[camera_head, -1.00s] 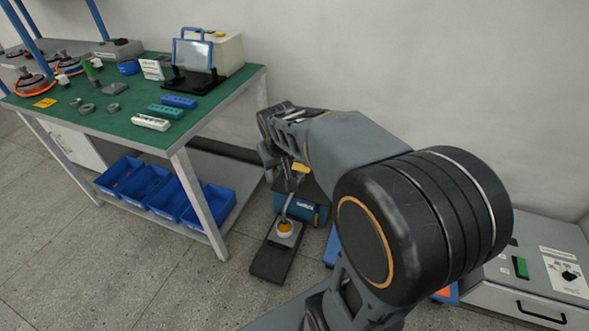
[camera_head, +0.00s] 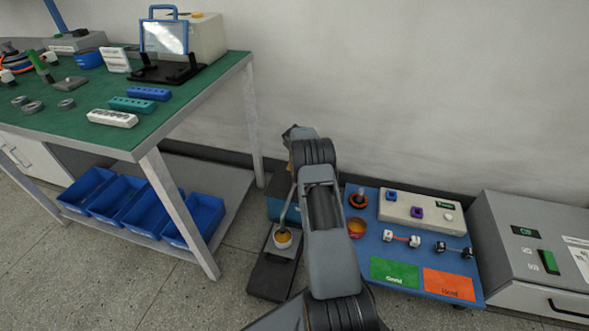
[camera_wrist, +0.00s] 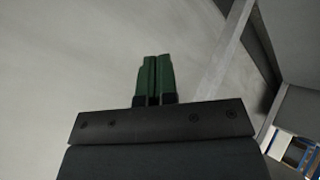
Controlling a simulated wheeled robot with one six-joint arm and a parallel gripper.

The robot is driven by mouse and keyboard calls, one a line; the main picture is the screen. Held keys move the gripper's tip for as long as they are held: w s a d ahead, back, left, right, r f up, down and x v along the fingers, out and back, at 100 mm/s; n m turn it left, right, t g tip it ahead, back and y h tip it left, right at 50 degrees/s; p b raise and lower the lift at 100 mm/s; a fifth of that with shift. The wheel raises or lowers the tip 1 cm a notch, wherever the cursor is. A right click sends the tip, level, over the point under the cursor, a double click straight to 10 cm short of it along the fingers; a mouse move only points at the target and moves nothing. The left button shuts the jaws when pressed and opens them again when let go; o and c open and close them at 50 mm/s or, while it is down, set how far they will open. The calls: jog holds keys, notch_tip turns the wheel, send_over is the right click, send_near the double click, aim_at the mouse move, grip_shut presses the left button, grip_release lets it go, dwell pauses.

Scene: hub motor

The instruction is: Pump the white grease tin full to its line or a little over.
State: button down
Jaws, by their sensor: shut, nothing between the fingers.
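The white grease tin (camera_head: 283,239) stands on a black stand on the floor in the head view. Orange-yellow grease shows inside it; I cannot make out a line or the exact level. A grey spout pipe (camera_head: 288,210) comes down to the tin from above. The blue pump body (camera_head: 280,211) stands behind it, mostly hidden by my arm. My gripper (camera_wrist: 154,78) shows in the wrist view with its green fingers together and nothing between them, against a pale wall. In the head view my own arm hides the fingers.
The black stand (camera_head: 272,279) reaches toward me. A blue board (camera_head: 375,247) with green and orange fields and small parts lies to the right, beside a grey cabinet (camera_head: 540,262). A green-topped workbench (camera_head: 150,125) with blue bins (camera_head: 195,219) below stands left.

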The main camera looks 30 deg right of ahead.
jog(key=shift+w+d+f, duration=0.15)
jog(key=shift+w+f, duration=0.1)
jog(key=shift+f, duration=0.3)
jog(key=shift+w+d+f, duration=0.1)
jog(key=shift+w+f, duration=0.1)
jog(key=shift+f, duration=0.3)
jog(key=shift+f, duration=0.15)
notch_tip(320, 180, down, 8)
jog(key=b, duration=0.6)
jog(key=shift+f+b, duration=0.25)
jog(key=shift+b, duration=0.25)
jog(key=shift+f+b, duration=0.25)
jog(key=shift+b, duration=0.05)
dwell(0.9)
jog(key=shift+f+b, duration=0.2)
jog(key=shift+b, duration=0.15)
